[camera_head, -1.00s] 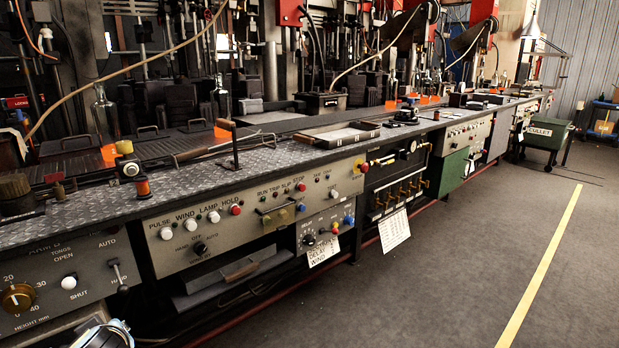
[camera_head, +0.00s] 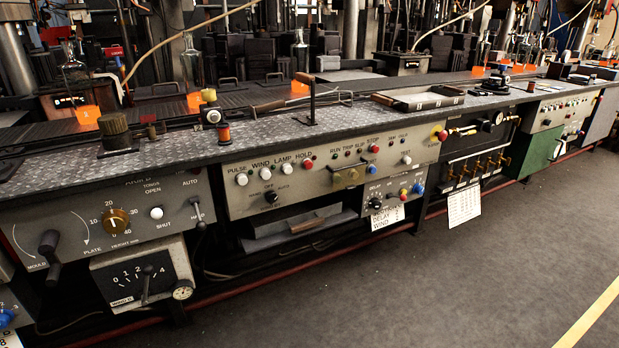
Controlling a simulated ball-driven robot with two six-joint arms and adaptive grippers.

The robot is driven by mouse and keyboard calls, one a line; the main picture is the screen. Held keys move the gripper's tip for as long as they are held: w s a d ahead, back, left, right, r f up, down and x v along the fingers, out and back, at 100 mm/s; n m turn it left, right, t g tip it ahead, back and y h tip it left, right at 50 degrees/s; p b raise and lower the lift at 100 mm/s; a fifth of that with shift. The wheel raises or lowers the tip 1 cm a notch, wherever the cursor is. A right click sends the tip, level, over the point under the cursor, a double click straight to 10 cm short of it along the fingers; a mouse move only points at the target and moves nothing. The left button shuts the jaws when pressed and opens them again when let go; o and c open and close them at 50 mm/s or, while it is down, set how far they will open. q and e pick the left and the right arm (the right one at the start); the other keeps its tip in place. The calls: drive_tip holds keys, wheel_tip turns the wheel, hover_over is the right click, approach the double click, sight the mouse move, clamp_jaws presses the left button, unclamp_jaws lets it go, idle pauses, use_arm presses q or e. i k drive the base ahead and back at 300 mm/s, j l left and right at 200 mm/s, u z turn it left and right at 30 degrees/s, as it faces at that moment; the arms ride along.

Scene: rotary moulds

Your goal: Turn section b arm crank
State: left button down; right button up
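A grey panel (camera_head: 72,228), with a label that seems to read "ARM B", is set in the bench front at the left. A dark crank with a round knob (camera_head: 48,240) sits at its left end, beside an arc marked from "MOULD" to "PLATE". Neither of my grippers is in view.
Below is a box (camera_head: 120,272) with a 0-to-4 scale and pointer. A second panel (camera_head: 310,185) with several coloured buttons lies to the right. The bench top (camera_head: 250,135) holds an upright lever (camera_head: 311,100) and a shallow tray (camera_head: 425,98). The floor (camera_head: 400,290) in front is clear.

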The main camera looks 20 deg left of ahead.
sight(48, 245)
drive_tip(key=j+u, duration=0.1)
drive_tip(key=u, duration=0.3)
drive_tip(key=j+u, duration=0.15)
drive_tip(key=u, duration=0.25)
drive_tip(key=i+j+u, duration=0.2)
drive_tip(key=j, duration=0.2)
drive_tip(key=j+u, duration=0.2)
drive_tip(key=j, duration=0.2)
drive_tip(key=i+j+u, duration=0.15)
drive_tip(key=j, duration=0.2)
drive_tip(key=i+j+u, duration=0.2)
drive_tip(key=j, duration=0.15)
drive_tip(key=i+j, duration=0.2)
drive_tip(key=j, duration=0.2)
drive_tip(key=i+j, duration=0.2)
drive_tip(key=j, duration=0.25)
